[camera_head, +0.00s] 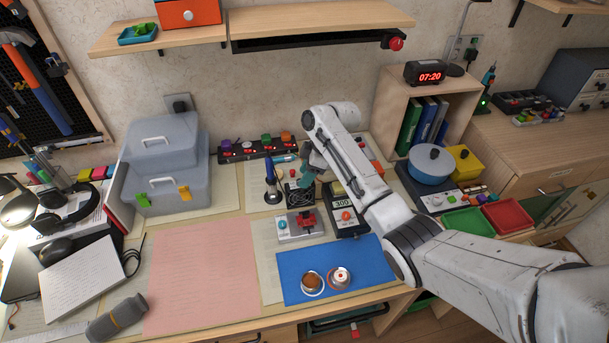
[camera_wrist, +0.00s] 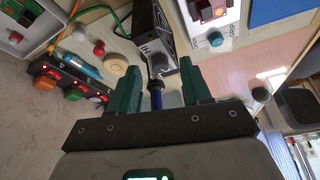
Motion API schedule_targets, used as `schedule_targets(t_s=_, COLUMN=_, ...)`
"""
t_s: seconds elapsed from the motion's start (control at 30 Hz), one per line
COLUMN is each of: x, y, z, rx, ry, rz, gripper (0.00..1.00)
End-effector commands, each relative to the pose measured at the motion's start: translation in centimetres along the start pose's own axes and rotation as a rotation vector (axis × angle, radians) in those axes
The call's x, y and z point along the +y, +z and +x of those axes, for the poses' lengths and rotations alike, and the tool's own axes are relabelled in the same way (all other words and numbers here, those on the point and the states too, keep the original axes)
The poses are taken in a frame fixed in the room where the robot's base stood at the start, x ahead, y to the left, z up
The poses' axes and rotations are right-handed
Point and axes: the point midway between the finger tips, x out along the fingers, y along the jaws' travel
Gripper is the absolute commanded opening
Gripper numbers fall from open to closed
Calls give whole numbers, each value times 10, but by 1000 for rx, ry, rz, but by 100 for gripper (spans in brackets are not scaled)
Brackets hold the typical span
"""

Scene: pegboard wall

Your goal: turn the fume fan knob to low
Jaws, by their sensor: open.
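The fume fan (camera_head: 300,196) is a small dark box with a round grille, at the back middle of the bench in the head view. In the wrist view the fan (camera_wrist: 150,32) is beyond my fingertips, with "HI" lettering on its face.
The blue-handled tool (camera_head: 271,183) stands left of the fan. A grey device with a red top (camera_head: 300,226) is in front, and a meter (camera_head: 344,206) is to the right. A power strip (camera_head: 254,149) lies behind. The pink mat (camera_head: 210,275) is clear.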

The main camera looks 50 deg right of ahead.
Motion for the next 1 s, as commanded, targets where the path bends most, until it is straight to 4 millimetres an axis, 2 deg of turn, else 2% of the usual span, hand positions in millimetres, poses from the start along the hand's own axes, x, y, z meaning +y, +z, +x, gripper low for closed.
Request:
schedule_targets(t_s=0.2, x=0, y=0, z=15, rx=-1, ry=0, rz=0, gripper=48)
schedule_targets(t_s=0.47, x=0, y=0, z=16, rx=0, ry=1, rz=0, gripper=48)
schedule_targets(t_s=1.0, x=0, y=0, z=16, rx=0, ry=1, rz=0, gripper=0)
